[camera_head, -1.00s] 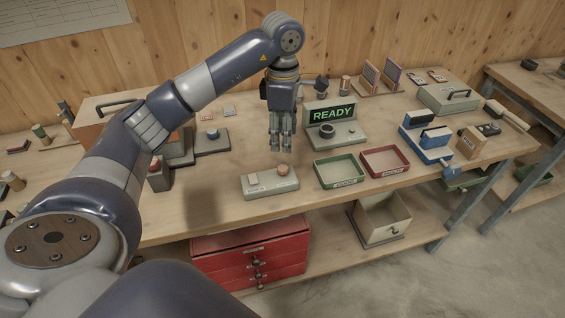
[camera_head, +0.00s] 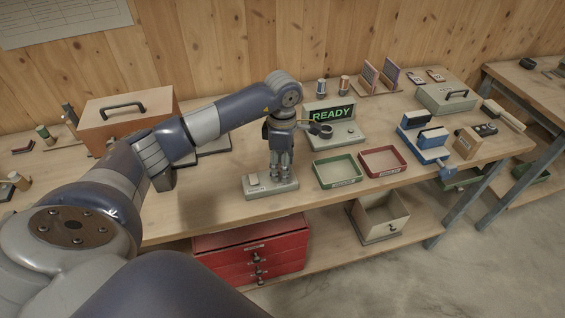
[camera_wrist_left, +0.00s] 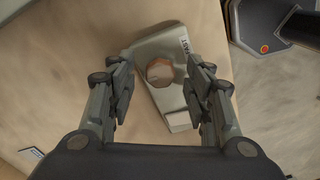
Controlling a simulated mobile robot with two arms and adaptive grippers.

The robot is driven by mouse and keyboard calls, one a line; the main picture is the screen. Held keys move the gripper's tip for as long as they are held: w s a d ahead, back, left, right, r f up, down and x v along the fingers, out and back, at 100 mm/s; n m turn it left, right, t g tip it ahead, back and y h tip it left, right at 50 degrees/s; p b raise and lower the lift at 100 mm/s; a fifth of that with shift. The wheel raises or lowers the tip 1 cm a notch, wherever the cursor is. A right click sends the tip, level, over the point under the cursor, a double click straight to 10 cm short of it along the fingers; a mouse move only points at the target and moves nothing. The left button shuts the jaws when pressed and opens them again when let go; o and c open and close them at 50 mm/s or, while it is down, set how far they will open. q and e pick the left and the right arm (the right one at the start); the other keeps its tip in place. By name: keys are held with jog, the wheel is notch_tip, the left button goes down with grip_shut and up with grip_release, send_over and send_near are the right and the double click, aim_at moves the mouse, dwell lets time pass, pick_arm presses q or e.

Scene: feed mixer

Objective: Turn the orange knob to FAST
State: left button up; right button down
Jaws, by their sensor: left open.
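The orange knob (camera_wrist_left: 159,71) sits on a pale grey control box (camera_head: 256,189) on the bench. In the left wrist view the knob lies between my open fingers, a little beyond their tips, and I see no contact. A FAST label (camera_wrist_left: 186,48) is at one edge of the box, and a pale block (camera_wrist_left: 179,121) is at its other end. My left gripper (camera_head: 281,176) points down over the knob's end of the box and hides the knob in the head view. It also shows in the left wrist view (camera_wrist_left: 160,88), open and empty. My right gripper is not seen.
A READY display unit (camera_head: 333,118) stands behind to the right. A green tray (camera_head: 338,184) and a red tray (camera_head: 384,174) lie right of the box. A brown case (camera_head: 125,118) stands back left. Bare bench lies left of the box.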

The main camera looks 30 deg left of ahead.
pick_arm(q)
jog(key=c, duration=1.1)
jog(key=n+b, duration=0.1)
jog(key=n, duration=0.1)
jog(key=shift+n, duration=0.4)
jog(key=n+b, duration=0.2)
jog(key=n, duration=0.7)
jog(key=shift+b, duration=0.4)
jog(key=shift+r+n, duration=0.1)
jog(key=shift+n, duration=1.7)
